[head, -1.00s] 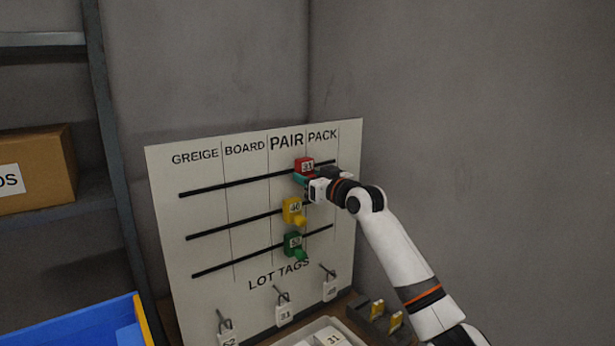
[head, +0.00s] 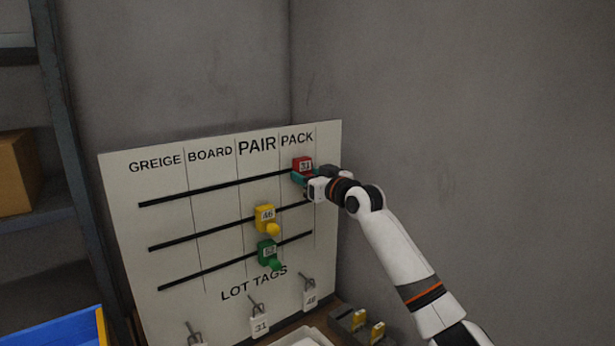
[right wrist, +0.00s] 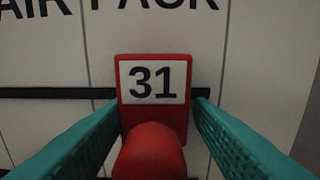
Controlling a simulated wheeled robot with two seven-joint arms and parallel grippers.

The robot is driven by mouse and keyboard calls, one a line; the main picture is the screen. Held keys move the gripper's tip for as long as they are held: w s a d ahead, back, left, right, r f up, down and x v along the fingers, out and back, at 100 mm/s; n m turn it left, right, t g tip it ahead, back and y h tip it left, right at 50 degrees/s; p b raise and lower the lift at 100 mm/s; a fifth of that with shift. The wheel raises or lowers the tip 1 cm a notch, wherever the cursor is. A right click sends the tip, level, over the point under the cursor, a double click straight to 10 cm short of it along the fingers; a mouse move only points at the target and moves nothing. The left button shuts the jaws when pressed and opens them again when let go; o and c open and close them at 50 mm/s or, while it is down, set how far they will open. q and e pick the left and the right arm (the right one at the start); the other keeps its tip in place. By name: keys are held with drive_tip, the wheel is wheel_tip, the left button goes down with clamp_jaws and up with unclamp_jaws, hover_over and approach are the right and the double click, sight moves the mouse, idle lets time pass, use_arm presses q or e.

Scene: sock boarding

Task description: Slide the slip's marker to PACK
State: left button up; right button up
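The red marker (head: 303,165), labelled 31, sits on the top black track of the white board (head: 180,180). It stands in the PACK column, right of the PAIR/PACK line. In the right wrist view its number plate (right wrist: 153,88) is under the word PACK, with its round red knob toward me. My right gripper (head: 301,179) has its teal fingers (right wrist: 156,115) closed in on both sides of the red marker. A yellow marker (head: 265,219), 46, and a green marker (head: 267,252) stay in the PAIR column on the lower tracks. My left gripper is out of view.
Tags hang on hooks below LOT TAGS, including 31 (head: 260,326) and 48 (head: 310,299). A pale tray (head: 300,338) is cut off at the bottom edge. A dark block with yellow pieces (head: 361,320) stands right of it. A blue bin (head: 65,332) is at lower left.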

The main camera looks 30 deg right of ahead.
drive_tip(key=shift+f, duration=0.1)
drive_tip(key=shift+s+f, duration=0.1)
drive_tip(key=shift+s, duration=0.1)
use_arm(q)
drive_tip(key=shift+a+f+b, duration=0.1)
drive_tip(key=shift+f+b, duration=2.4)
drive_tip(key=shift+b, duration=0.05)
use_arm(e)
drive_tip(key=s, duration=1.1)
drive_tip(key=shift+s+d, duration=0.3)
drive_tip(key=shift+d, duration=0.15)
